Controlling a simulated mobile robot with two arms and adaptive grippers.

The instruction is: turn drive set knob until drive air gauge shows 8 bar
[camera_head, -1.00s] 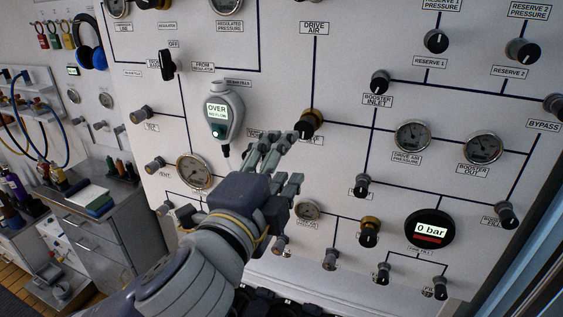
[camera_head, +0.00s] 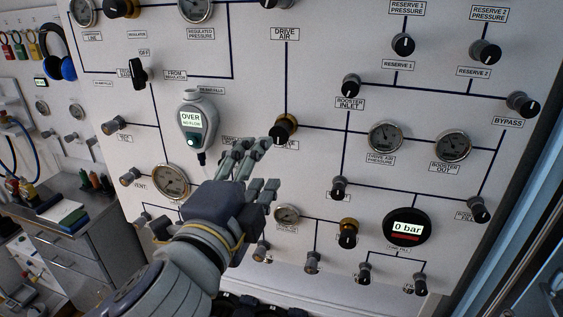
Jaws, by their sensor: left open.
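A black knob with a brass-coloured collar (camera_head: 284,128) sits on the panel under the DRIVE AIR label (camera_head: 285,34). The label below it is partly covered by my fingers, so I cannot read it as drive set. The drive air pressure gauge (camera_head: 386,137) is to its right along the dark line; its dial is too small to read. My left gripper (camera_head: 264,165) is open and empty, with its upper fingertips just below and left of the knob. I cannot tell whether they touch it. My right gripper is not in view.
Another brass-collared knob (camera_head: 348,232) is lower on the panel, beside a display showing 0 bar (camera_head: 407,228). A handheld meter reading OVER (camera_head: 192,120) hangs left of the knob. The booster inlet knob (camera_head: 351,86) sits to the upper right.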

